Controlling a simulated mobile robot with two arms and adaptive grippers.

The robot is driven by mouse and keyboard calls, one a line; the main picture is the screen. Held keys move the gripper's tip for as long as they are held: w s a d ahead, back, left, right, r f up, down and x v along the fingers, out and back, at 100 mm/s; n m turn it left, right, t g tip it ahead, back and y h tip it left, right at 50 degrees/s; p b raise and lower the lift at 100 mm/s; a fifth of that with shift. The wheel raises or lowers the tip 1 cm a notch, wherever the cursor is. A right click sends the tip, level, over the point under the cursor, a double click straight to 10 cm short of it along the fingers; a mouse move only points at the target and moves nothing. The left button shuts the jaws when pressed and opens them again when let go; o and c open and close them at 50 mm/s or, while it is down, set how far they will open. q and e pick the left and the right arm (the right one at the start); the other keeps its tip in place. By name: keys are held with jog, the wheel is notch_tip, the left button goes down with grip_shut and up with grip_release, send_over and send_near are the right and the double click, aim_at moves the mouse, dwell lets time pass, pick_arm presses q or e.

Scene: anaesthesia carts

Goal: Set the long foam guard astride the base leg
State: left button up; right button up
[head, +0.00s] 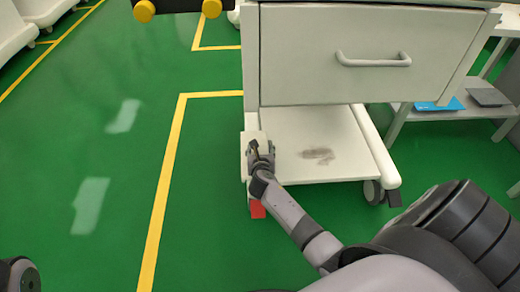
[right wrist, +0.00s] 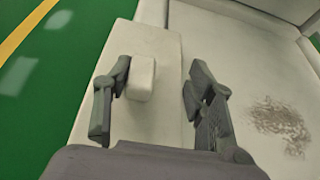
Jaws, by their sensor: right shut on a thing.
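The foam guard (right wrist: 165,48) is a long pale cream block with a small raised block on top, seen in the right wrist view. In the head view the guard (head: 248,143) lies along the left base leg of the white cart, at the left edge of the low deck. My right gripper (head: 261,150) is over it. In the right wrist view my right gripper (right wrist: 155,98) has a finger on each side and is shut on the guard. The fingers and guard hide most of the leg, so I cannot tell whether the guard is fully seated.
The cart's low deck (head: 335,165) has a dark smudge and sits under a drawer (head: 355,60). A caster (head: 374,191) stands at its right front. A red piece (head: 257,209) shows below the guard. A side table (head: 445,108) stands right. Green floor to the left is clear.

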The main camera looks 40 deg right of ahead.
jog(key=o, duration=1.1)
jog(key=shift+o, duration=0.2)
jog(key=v, duration=1.2)
jog(key=shift+f, duration=0.1)
